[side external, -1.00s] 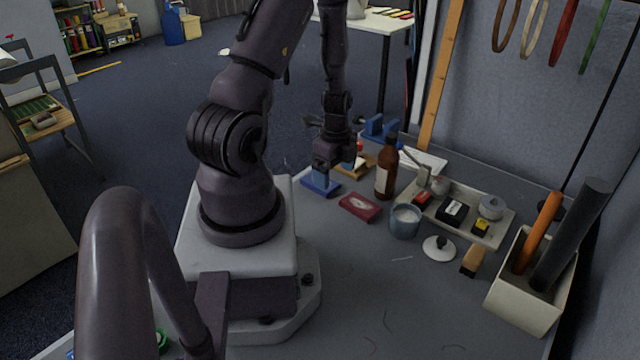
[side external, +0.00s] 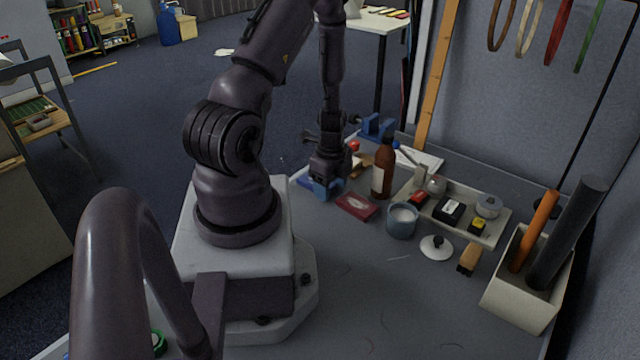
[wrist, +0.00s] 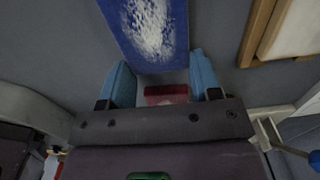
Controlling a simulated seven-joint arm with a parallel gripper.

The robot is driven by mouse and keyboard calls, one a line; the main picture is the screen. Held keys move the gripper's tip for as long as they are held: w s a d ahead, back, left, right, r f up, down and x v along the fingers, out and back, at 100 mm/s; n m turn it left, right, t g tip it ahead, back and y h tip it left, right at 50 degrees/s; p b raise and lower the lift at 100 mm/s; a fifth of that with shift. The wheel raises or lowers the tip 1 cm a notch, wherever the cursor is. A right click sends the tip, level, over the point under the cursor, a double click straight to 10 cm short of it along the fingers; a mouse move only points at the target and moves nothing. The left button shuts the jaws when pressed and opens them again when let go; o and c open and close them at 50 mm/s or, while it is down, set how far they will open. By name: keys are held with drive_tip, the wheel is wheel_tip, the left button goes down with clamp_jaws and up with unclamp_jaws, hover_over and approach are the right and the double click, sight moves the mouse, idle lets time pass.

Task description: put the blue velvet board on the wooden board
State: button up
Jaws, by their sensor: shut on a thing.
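The blue velvet board (wrist: 150,28), with a white brushed patch on it, lies flat on the grey table in the wrist view. In the side view only a blue edge (side external: 305,182) shows beside my gripper. My gripper (side external: 327,190) is low at the table, its blue fingers (wrist: 162,80) shut on the board's near end; the exact contact is hard to see. The wooden board (side external: 362,163) is just behind my gripper in the side view, partly hidden by it. A wood-edged pale piece (wrist: 255,32) at the wrist view's upper right is probably this board.
A dark red box (side external: 356,206) lies close to my gripper. A brown bottle (side external: 382,172) stands beside the wooden board. A blue vise (side external: 378,127) is behind. A cup (side external: 402,220) and a tray of small things (side external: 462,232) are to the right. The front table is mostly clear.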

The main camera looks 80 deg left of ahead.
wheel_tip(320, 180, up, 9)
hover_over(357, 164)
idle(0.7)
drive_tip(key=shift+s, duration=0.1)
drive_tip(key=shift+f, duration=3.2)
drive_tip(key=shift+f, duration=0.25)
